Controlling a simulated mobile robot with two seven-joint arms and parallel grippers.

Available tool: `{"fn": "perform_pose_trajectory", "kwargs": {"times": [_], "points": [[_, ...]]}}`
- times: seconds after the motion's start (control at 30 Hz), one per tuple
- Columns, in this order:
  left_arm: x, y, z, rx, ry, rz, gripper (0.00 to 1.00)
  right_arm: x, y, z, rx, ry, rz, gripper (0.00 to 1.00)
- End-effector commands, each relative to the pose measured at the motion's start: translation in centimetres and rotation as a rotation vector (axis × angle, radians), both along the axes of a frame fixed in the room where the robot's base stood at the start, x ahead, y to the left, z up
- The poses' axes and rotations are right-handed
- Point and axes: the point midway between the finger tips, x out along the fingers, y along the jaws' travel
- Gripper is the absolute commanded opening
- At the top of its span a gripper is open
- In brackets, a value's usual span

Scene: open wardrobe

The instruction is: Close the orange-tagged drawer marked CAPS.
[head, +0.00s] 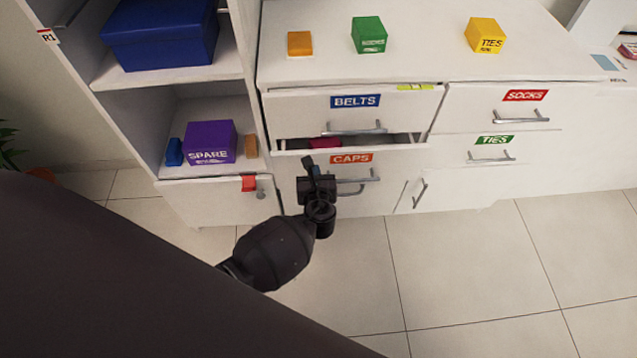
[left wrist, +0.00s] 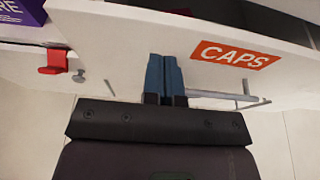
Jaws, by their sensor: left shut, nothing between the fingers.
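The CAPS drawer (head: 395,172) is partly open below the BELTS drawer (head: 290,112). Its orange CAPS tag (head: 351,158) and bar handle (head: 358,184) are on its white front. A dark gap above the front shows a red item (head: 325,142) inside. My left gripper (head: 308,166) is in front of the drawer, left of the tag and handle. In the left wrist view its fingers (left wrist: 165,60) are shut and empty, tips at the drawer front (left wrist: 125,28) beside the CAPS tag (left wrist: 235,55). I cannot tell whether they touch it. My right gripper is not in view.
The SOCKS (head: 460,117) and TIES (head: 455,150) drawers are at right. The tiled floor (head: 460,265) in front is clear.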

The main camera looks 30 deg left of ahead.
Motion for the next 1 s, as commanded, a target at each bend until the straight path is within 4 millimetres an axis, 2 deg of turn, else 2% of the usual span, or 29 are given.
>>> {"fn": "perform_pose_trajectory", "kwargs": {"times": [0.13,0.3,0.73,1.0], "points": [[1.6,0.9,0.0,-0.002,-0.001,0.001,0.0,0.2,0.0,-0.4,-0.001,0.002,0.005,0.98],[2.5,1.4,0.1,-0.001,0.0,0.0,0.0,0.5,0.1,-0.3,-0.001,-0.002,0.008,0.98],[2.9,1.6,0.2,0.0,-0.002,-0.001,0.0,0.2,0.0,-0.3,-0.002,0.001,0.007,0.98],[6.2,3.5,0.2,0.003,-0.003,-0.001,0.0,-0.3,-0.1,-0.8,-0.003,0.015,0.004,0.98]]}}
